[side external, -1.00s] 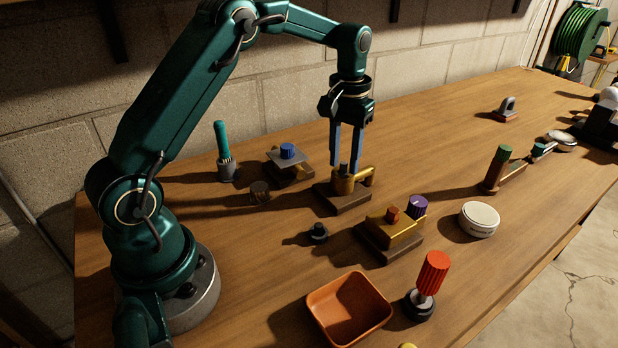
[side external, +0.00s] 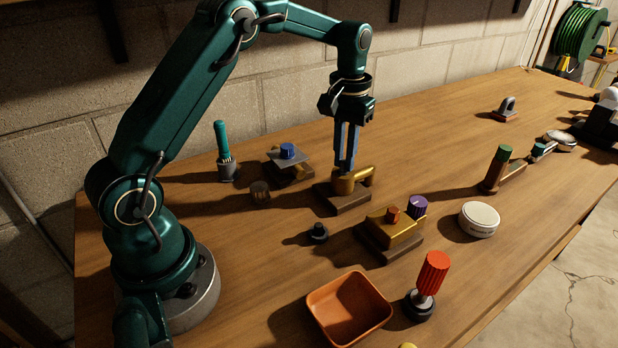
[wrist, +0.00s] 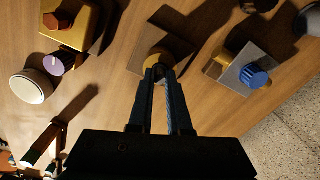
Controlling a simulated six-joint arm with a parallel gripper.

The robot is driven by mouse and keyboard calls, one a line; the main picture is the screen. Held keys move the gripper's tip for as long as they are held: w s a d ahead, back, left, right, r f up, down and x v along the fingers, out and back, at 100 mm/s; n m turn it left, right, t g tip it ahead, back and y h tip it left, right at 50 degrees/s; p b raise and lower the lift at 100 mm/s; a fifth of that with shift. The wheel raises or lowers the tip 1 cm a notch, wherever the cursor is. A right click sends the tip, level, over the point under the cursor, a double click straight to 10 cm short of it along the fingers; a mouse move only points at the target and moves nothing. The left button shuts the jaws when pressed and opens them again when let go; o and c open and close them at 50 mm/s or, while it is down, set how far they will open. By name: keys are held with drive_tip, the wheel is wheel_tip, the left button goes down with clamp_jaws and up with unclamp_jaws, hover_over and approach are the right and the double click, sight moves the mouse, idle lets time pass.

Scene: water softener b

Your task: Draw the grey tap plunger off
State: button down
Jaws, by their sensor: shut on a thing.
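A brass tap body (side external: 349,184) on a dark wooden base (side external: 340,202) stands mid-table; it also shows in the wrist view (wrist: 156,52). My gripper (side external: 347,166) points straight down over it. Its two fingers have closed together at the top of the brass body. The grey tap plunger (wrist: 160,72) is pinched between the fingertips and is mostly hidden by them. It appears to be still seated in the tap; how deep it sits cannot be seen.
A brass block (side external: 399,228) with orange and purple knobs stands in front to the right. A blue-knobbed fixture (side external: 288,168) stands to the left. A small black knob part (side external: 318,233), an orange tray (side external: 350,308) and a red-handled piece (side external: 431,278) lie nearer.

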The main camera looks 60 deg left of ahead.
sight(344, 160)
drive_tip(key=shift+r, duration=2.25)
drive_tip(key=shift+f, duration=0.1)
